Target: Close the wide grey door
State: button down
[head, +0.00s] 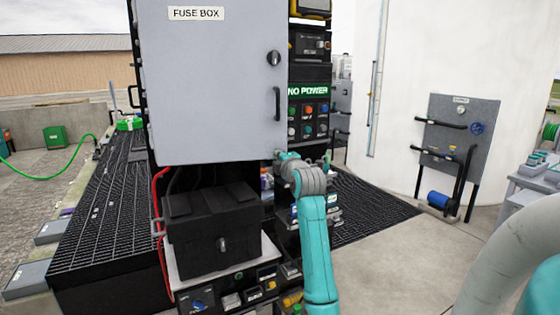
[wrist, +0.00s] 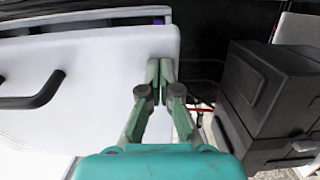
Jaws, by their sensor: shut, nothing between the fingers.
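The wide grey door (head: 205,95), labelled FUSE BOX, fills the upper middle of the head view. It has a round latch (head: 274,57) and a black handle (head: 277,103) near its right edge. Dark hinge-like fittings run along its left edge. How far it stands open is hard to tell. In the wrist view, the door (wrist: 110,60) looks pale, with its black handle (wrist: 35,97) at left. My gripper (head: 280,155) is at the door's lower right corner. Its fingertips (wrist: 160,68) are together and empty, overlapping the corner; contact is unclear.
A black box (head: 215,225) sits below the door; it also shows in the wrist view (wrist: 265,90). A control panel (head: 308,115) with coloured buttons stands right of the door. Dark grating (head: 100,220) lies left, and clear concrete (head: 385,240) right.

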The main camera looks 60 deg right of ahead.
jog(key=x, duration=1.1)
jog(key=shift+r, duration=0.3)
jog(key=shift+r+n+t, duration=0.15)
jog(key=shift+n+t, duration=0.15)
